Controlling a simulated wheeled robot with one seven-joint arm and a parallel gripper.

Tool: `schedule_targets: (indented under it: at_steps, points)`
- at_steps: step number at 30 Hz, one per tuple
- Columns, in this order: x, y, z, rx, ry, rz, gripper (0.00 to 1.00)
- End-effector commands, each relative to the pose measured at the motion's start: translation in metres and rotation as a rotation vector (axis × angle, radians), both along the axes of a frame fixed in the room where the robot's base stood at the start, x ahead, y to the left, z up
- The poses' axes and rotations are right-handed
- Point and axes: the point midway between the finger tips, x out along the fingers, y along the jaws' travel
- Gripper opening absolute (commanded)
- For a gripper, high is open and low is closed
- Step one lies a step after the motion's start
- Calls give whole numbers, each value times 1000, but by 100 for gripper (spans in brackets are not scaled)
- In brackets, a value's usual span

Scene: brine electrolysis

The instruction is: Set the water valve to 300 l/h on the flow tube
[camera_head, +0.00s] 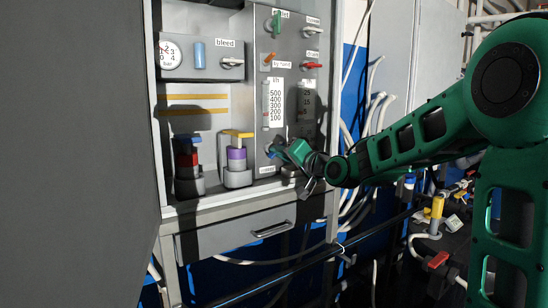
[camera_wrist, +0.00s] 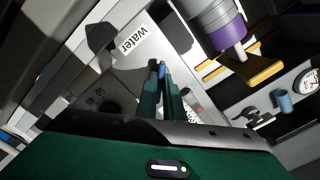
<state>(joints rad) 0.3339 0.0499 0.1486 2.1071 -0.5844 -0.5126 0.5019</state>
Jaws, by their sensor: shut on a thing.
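The flow tube (camera_head: 266,98) stands upright on the grey panel, left of a white scale (camera_head: 277,103) marked 100 to 500 under "l/h". Its float level is too small to read. The blue water valve (camera_head: 271,154) sits below the tube, above a small label (camera_head: 267,169). My gripper (camera_head: 277,150) reaches in from the right and is shut on the valve, hiding most of it. In the wrist view, the two fingertips (camera_wrist: 158,66) close around the blue valve (camera_wrist: 162,71), beside the "water" label (camera_wrist: 130,40).
A second scale (camera_head: 307,100) stands right of the tube, with a red handle (camera_head: 312,66) and an orange one (camera_head: 269,58) above. A purple-banded container (camera_head: 237,155) and a red-banded one (camera_head: 187,160) stand left. A drawer handle (camera_head: 272,229) is below.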

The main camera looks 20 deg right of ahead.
Motion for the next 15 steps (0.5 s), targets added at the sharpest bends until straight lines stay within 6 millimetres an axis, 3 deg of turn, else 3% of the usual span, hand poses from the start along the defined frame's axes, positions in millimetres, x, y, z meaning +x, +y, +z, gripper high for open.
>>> schedule_targets:
  at_steps: [1, 15]
  points:
    - [1, -8, 3, -36, -19, -14, 0]
    - [1, -8, 4, -266, -94, -16, 0]
